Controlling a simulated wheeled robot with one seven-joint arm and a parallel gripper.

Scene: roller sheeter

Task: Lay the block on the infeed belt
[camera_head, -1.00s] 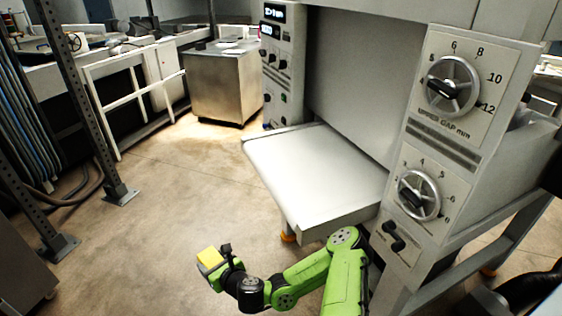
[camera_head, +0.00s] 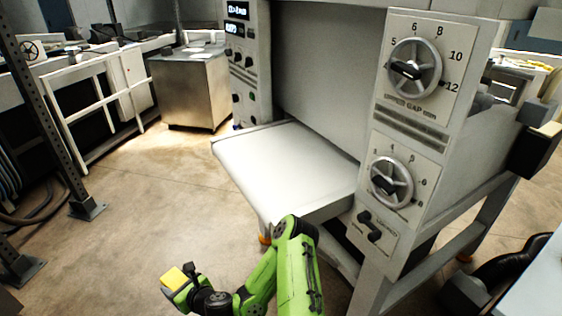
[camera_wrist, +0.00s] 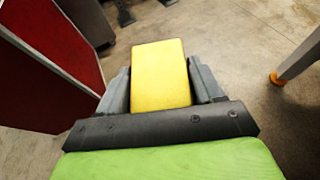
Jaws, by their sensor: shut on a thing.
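A yellow block (camera_head: 174,277) is held in my gripper (camera_head: 171,283) at the lower left of the head view, out over the open floor. In the wrist view the block (camera_wrist: 160,76) sits between the two grey fingers, which press on its sides; my gripper (camera_wrist: 161,90) is shut on it. The infeed belt (camera_head: 285,168) is a flat white surface sticking out from the front of the sheeter, at the middle of the head view. It is bare. The block is apart from the belt, to the left of and nearer than its front corner.
The sheeter's control panel (camera_head: 405,130) with two dials and knobs stands right of the belt. A steel cabinet (camera_head: 190,88) stands behind at the left. In the wrist view a red panel (camera_wrist: 45,55) is at the left. The floor left of the belt is clear.

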